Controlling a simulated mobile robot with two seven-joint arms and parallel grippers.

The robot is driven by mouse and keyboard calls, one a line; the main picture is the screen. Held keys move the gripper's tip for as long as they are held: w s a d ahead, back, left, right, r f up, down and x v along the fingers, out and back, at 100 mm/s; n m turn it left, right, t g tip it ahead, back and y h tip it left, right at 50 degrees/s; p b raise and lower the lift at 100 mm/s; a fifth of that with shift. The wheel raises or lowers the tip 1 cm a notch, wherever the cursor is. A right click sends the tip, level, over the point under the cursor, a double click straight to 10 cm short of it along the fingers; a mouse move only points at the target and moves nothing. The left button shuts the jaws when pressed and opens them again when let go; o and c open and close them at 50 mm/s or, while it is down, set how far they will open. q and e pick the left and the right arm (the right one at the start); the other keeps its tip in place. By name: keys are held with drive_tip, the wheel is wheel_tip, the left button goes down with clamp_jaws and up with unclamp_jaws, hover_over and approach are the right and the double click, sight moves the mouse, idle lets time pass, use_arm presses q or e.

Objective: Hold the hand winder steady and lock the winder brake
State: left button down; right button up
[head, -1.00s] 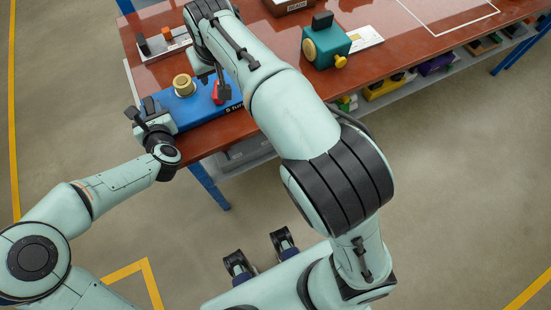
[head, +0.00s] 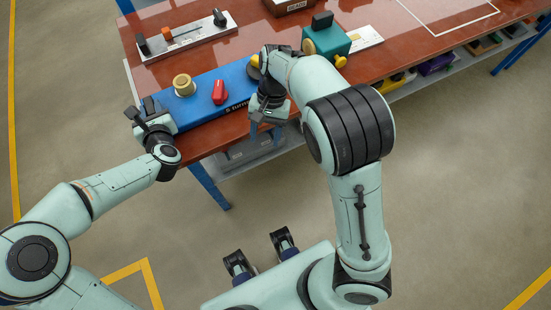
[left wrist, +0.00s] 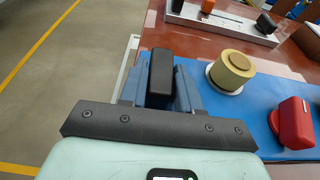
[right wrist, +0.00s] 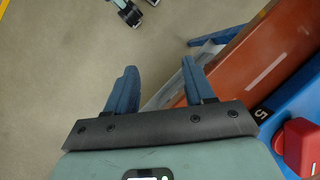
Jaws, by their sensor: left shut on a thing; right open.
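A blue base (head: 205,92), which looks like the hand winder, lies along the table's front edge. It carries a brass bushing-like cylinder (head: 184,85) and a red knob (head: 219,92); I cannot tell for sure which part is the brake. A yellow round part (head: 254,66) shows at its right end, partly behind my right arm. My left gripper (head: 144,112) is shut on a black upright block at the left end; the block (left wrist: 161,75) stands between its fingers in the left wrist view. My right gripper (head: 267,126) is open and empty, by the table's front edge; its spread fingers (right wrist: 158,72) show over floor.
A teal box (head: 328,43) with a black top and yellow knob stands right of the blue base, close to my right arm. A metal rail (head: 187,38) with black and orange blocks lies behind. Shelves with bins sit under the red-brown tabletop (head: 385,40).

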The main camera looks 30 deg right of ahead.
drive_tip(key=s+d+f, duration=0.2)
drive_tip(key=s+f, duration=0.2)
drive_tip(key=f, duration=0.4)
drive_tip(key=s+d+f+m+g, duration=0.1)
drive_tip(key=s+f, duration=0.3)
drive_tip(key=f, duration=0.5)
drive_tip(key=shift+d+h, duration=0.3)
drive_tip(key=shift+d, duration=0.05)
drive_tip(key=shift+s, duration=0.1)
